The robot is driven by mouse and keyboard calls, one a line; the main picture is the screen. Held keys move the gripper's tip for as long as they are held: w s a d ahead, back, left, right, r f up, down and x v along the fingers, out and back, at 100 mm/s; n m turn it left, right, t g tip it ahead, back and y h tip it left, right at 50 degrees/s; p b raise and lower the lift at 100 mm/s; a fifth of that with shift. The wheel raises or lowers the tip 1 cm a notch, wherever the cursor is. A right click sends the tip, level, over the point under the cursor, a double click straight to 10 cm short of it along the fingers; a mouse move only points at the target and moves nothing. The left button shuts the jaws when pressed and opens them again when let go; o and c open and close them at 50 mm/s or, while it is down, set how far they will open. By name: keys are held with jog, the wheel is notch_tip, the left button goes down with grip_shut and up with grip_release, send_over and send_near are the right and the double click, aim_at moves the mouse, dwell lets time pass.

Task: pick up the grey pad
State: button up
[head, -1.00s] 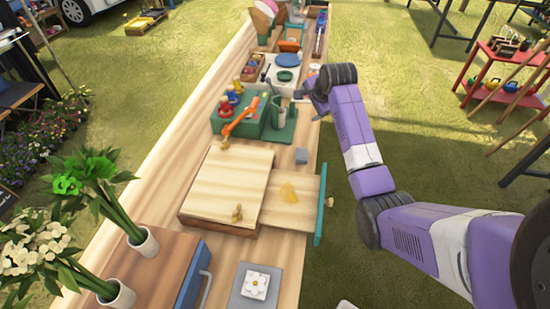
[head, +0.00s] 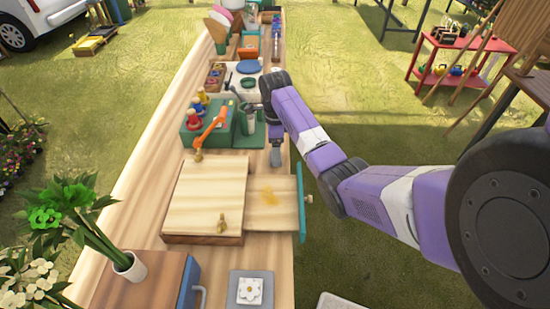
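A wooden box (head: 205,197) and the pale sliding board (head: 270,200) lie nearer. A flat grey square (head: 240,301) carries a white flower tile (head: 249,291) at the front.

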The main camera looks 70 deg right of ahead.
jog(key=shift+f, duration=1.55)
jog(key=shift+c, duration=0.2)
jog(key=c, duration=1.4)
jog(key=shift+r, duration=0.1)
notch_tip(320, 180, up, 9)
jog(key=shift+w+f, duration=0.1)
jog(key=shift+f, duration=0.05)
jog(key=shift+d+r+p, duration=0.1)
jog(key=shift+r+p, duration=3.9)
jog(key=shift+r, duration=1.6)
